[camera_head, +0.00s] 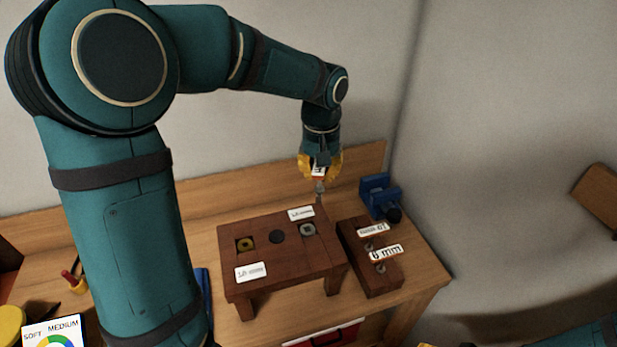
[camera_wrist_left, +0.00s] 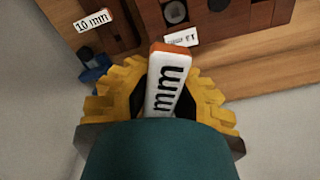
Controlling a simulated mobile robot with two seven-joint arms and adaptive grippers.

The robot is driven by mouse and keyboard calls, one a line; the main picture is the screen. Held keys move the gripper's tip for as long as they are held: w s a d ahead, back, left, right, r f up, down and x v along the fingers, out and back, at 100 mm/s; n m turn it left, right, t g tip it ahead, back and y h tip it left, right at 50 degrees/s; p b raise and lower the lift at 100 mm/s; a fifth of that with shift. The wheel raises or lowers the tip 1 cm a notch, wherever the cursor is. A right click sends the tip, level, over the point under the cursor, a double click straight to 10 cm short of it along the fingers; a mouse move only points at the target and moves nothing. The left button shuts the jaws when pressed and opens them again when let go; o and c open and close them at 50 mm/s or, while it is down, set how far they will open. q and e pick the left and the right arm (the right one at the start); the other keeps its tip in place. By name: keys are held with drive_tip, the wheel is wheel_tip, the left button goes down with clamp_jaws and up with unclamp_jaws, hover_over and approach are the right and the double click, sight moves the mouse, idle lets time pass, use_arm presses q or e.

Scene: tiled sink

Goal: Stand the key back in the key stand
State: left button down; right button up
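My left gripper (camera_head: 320,164) has its yellow fingers shut on the key (camera_head: 319,186), which points down in the air behind the brown wooden table-like block. In the left wrist view the key's white tag (camera_wrist_left: 167,85), with "mm" readable, sits between the yellow fingers; its number is hidden or unreadable. The dark wooden block that looks like the key stand (camera_head: 357,252) is right of the table-like block and carries white tags, one (camera_head: 386,253) reading a mm size. Of my right gripper only a yellow bit (camera_head: 428,345) shows at the bottom edge.
The table-like block (camera_head: 262,275) has several round fittings in its top and white labels. A blue vise-like tool (camera_head: 380,196) stands behind the stand. A wooden backboard (camera_head: 250,197) runs along the wall. A soft/medium card (camera_head: 55,335) is at lower left.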

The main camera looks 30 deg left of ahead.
use_arm(q)
drive_tip(key=w+d+f+m, duration=0.6)
drive_tip(key=w+f+m, duration=0.5)
drive_tip(key=w+m, duration=0.1)
drive_tip(key=shift+d+f+m+p, duration=0.3)
drive_tip(key=shift+f+m, duration=0.05)
drive_tip(key=shift+m, duration=0.05)
wheel_tip(320, 180, down, 6)
drive_tip(key=b, duration=0.3)
drive_tip(key=shift+b, duration=0.3)
drive_tip(key=shift+r, duration=0.1)
idle(1.0)
drive_tip(key=shift+f+b, duration=1.4)
drive_tip(key=shift+f, duration=1)
